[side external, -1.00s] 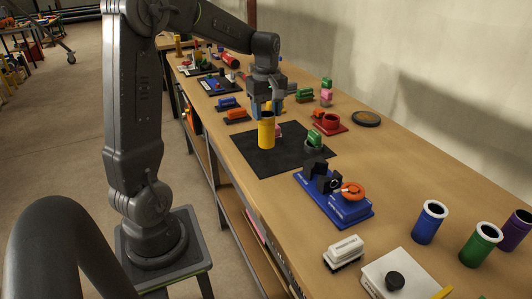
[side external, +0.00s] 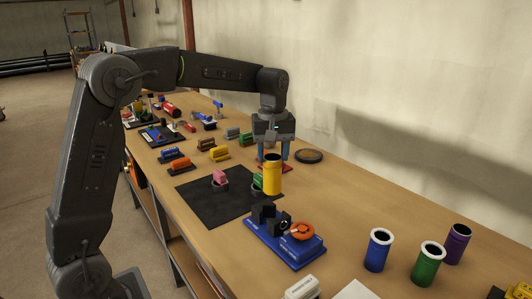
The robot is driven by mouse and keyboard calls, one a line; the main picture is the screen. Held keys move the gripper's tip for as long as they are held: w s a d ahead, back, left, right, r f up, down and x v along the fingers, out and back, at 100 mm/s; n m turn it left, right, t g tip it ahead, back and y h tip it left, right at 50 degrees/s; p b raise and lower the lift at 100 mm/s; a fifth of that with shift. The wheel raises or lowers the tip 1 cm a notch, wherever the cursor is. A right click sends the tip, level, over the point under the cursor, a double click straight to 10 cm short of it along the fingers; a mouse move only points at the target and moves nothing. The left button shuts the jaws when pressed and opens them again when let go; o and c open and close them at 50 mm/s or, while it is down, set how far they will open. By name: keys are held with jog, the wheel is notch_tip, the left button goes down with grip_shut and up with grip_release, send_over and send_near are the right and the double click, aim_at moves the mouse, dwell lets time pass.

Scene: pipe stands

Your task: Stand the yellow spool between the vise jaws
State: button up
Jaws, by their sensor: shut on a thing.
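The yellow spool (side external: 272,177) is upright with a dark open top. My gripper (side external: 274,156) points straight down and is shut on the spool's upper end. The spool hangs behind the vise, near the mat's right corner; its height above the table is hard to tell. The vise (side external: 290,250) has a blue base, dark jaws (side external: 264,212) with a gap between them, and an orange round handle (side external: 302,231). The spool is apart from the jaws.
A black mat (side external: 205,205) bears a pink piece (side external: 219,176). A green piece (side external: 257,181) is partly hidden by the spool. Blue (side external: 378,252), green (side external: 428,266) and purple (side external: 456,246) tubes stand at right. A dark disc (side external: 308,156) lies near the wall. Table between disc and tubes is clear.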

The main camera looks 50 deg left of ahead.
aim_at(272, 174)
jog(key=shift+f, duration=0.1)
jog(key=shift+f, duration=2.7)
jog(key=shift+f, duration=2.85)
jog(key=o, duration=1.2)
jog(key=shift+f, duration=0.1)
jog(key=shift+r, duration=2.55)
